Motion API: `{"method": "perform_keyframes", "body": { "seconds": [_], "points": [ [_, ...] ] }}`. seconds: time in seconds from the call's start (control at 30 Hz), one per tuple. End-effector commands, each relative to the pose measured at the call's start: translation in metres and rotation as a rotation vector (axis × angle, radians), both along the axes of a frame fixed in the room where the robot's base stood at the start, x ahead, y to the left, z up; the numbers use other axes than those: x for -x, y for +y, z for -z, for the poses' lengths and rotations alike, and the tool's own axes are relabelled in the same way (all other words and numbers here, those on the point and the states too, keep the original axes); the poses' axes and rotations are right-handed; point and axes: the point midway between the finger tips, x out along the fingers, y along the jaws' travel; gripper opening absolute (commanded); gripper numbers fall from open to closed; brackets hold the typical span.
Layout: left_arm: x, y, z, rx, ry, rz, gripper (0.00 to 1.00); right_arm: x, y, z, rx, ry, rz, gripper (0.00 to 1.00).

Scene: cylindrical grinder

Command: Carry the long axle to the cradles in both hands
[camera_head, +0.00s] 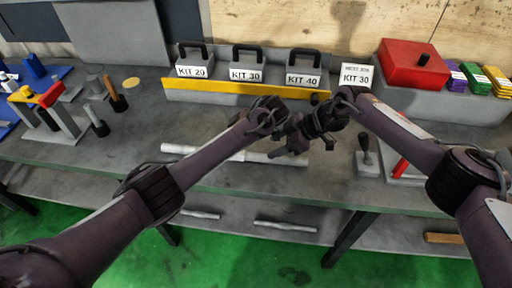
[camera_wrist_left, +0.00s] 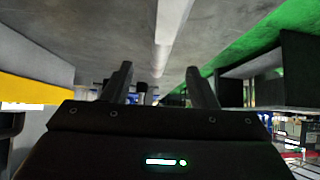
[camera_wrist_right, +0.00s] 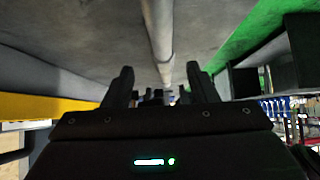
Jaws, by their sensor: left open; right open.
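The long axle (camera_head: 258,157) is a pale grey stepped rod lying along the front part of the grey bench, partly hidden by my left forearm and the grippers. It also runs away from the camera in the left wrist view (camera_wrist_left: 171,30) and the right wrist view (camera_wrist_right: 158,28). My right gripper (camera_head: 304,136) is open, over the axle's right part in the head view. My left gripper (camera_wrist_left: 160,82) is open, with nothing between its fingers; in the head view it is mostly hidden where the arms meet. I cannot pick out the cradles.
Boxes labelled KIT 20 (camera_head: 193,71), KIT 30 (camera_head: 247,74) and KIT 40 (camera_head: 304,79) stand behind a yellow strip (camera_head: 225,91). A red case (camera_head: 412,62) is at back right. A stand (camera_head: 62,125) is at left. Shorter rods (camera_head: 285,226) lie on the lower shelf.

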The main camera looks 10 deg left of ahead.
Motion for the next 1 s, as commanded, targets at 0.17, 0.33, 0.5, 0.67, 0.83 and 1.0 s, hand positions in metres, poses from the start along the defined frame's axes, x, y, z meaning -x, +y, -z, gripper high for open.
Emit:
{"method": "perform_keyframes", "body": {
  "seconds": [0.17,0.33,0.5,0.67,0.83,1.0],
  "points": [
    [0.006,-0.01,0.001,0.009,0.011,0.001,0.53,0.005,0.001,0.002,0.005,0.005,-0.018,0.53],
    [0.005,-0.01,0.001,0.009,0.01,0.003,0.53,0.005,0.001,0.003,0.005,0.005,-0.015,0.53],
    [0.005,-0.004,0.007,0.008,0.011,0.002,0.53,0.005,0.006,0.008,0.005,0.008,-0.015,0.53],
    [0.006,0.014,0.023,0.007,0.013,0.001,0.53,0.006,0.023,0.025,0.007,0.007,-0.016,0.53],
    [0.005,0.032,0.041,0.008,0.011,0.003,0.53,0.006,0.042,0.044,0.006,0.007,-0.016,0.53],
    [0.005,0.042,0.051,0.009,0.009,0.002,0.53,0.005,0.052,0.054,0.006,0.007,-0.014,0.53]
  ]
}}
